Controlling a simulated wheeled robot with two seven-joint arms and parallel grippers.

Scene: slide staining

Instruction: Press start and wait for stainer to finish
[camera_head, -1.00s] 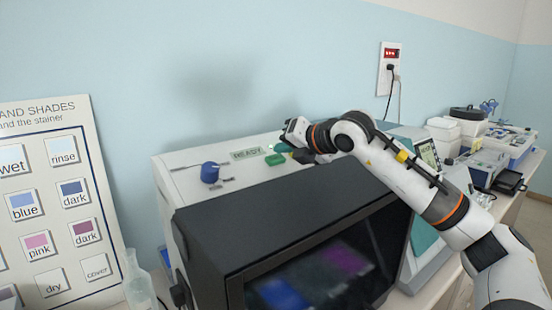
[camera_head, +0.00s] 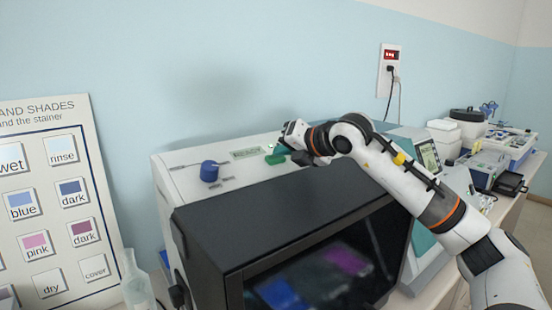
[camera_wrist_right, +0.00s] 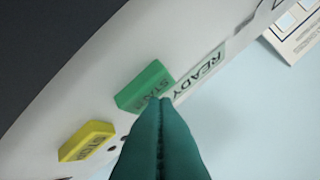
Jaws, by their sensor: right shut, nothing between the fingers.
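The stainer (camera_head: 230,212) is a white machine with a black-framed dark window on its front. On its top are a green start button (camera_head: 275,158), a blue knob (camera_head: 210,171) and a small display (camera_head: 247,152). In the right wrist view the display (camera_wrist_right: 203,70) reads READY, and the start button (camera_wrist_right: 142,86) lies beside a yellow stop button (camera_wrist_right: 87,141). My right gripper (camera_head: 282,150) is shut and empty, its green fingertips (camera_wrist_right: 160,101) at the start button and covering part of its lettering. I cannot tell whether they touch. My left gripper is out of view.
A board of shade cards (camera_head: 55,200) and a clear bottle (camera_head: 137,285) stand at the left. White boxes (camera_head: 465,128) and other equipment are on the bench to the right. A wall socket (camera_head: 389,70) with a plugged cord is behind.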

